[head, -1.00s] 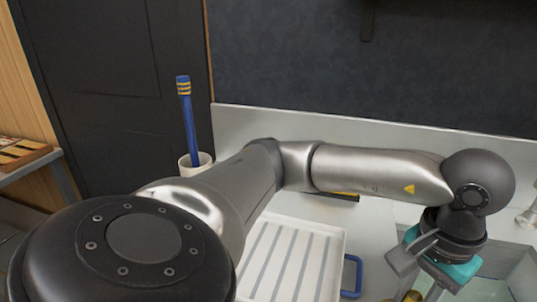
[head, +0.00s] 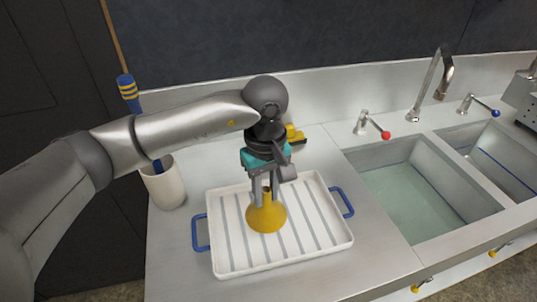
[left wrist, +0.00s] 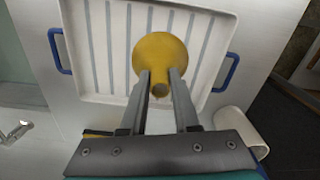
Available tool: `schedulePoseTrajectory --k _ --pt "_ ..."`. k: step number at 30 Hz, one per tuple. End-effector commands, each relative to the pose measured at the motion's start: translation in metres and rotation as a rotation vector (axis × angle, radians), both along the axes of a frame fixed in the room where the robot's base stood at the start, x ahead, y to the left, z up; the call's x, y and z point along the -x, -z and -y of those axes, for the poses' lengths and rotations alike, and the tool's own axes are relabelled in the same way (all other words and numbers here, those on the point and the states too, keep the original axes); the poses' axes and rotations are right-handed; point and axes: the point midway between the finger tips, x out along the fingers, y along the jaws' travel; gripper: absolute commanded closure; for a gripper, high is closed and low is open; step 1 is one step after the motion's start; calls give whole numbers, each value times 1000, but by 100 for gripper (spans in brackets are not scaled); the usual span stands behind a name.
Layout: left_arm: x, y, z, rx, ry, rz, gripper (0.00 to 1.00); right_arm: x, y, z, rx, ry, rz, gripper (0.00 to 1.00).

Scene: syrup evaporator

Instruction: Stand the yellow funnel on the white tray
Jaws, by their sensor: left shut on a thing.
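The yellow funnel (head: 267,217) is upright, wide mouth down and narrow spout up, over the middle of the white tray (head: 230,262). My left gripper (head: 266,196) points down and is shut on the funnel's spout. In the left wrist view the funnel (left wrist: 160,50) sits between the two fingers, with the striped floor of the tray (left wrist: 90,100) behind it. I cannot tell whether the funnel's rim touches the tray floor or is slightly above it. My right gripper is not in view.
The tray has blue handles (head: 201,232) at both ends. A white cup (head: 165,186) with a blue-handled tool stands at left. A yellow object (head: 295,135) lies behind my gripper. A water-filled sink (head: 410,195) and taps (head: 370,124) are at right.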

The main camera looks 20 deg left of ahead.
Motion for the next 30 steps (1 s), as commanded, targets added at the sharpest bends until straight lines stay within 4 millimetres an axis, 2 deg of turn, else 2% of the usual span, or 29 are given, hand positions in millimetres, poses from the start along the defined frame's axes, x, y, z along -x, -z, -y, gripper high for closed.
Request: schedulePoseTrajectory --k 1,3,9,12,19,30 --pt "-6 -11 3 2 -94 -6 100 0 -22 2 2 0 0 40" --pt "-14 -12 4 0 -229 -6 100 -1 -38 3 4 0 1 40" --pt "-31 -13 6 1 -557 -5 100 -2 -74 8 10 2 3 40" --pt "-35 -11 6 0 -668 -4 100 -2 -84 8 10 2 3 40" --pt "-39 -6 5 2 -776 -1 100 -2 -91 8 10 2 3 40" --pt "-39 19 6 2 -776 -3 100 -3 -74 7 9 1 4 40"
